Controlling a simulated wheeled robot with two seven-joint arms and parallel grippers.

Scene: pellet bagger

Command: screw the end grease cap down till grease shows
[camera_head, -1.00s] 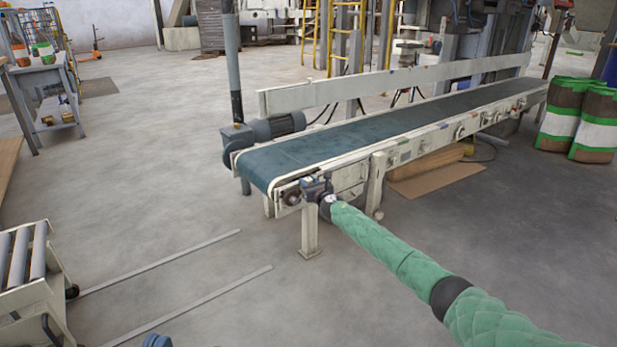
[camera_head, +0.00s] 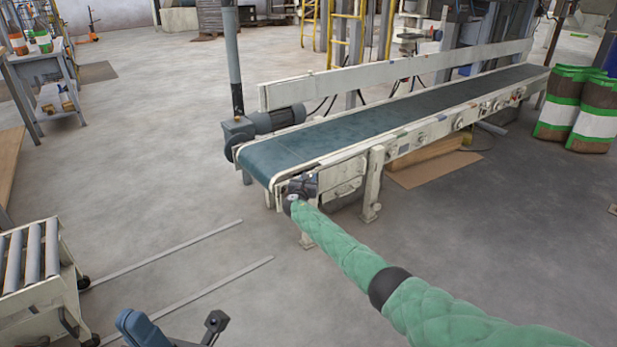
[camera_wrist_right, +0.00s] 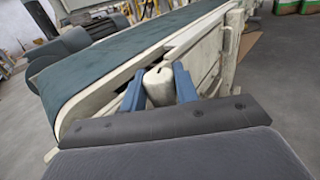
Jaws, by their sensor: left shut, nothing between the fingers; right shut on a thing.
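In the right wrist view, a cream rounded cap (camera_wrist_right: 159,86) with a small dark mark on top sits at the conveyor's end corner. The two blue fingers of my right gripper (camera_wrist_right: 158,84) are on either side of it, shut on it. In the head view this gripper (camera_head: 302,184) is at the near end of the conveyor, below the belt, and hides the cap there. I see no grease; the cap's lower part is hidden. My left gripper (camera_head: 138,325), blue and shut, shows partly at the bottom edge, empty and away from the conveyor.
The conveyor's teal belt (camera_head: 320,140) runs away to the back right. A motor (camera_head: 275,120) stands at its left side. A roller cart (camera_head: 35,265) is at the left. Filled bags (camera_head: 575,108) stand at the far right.

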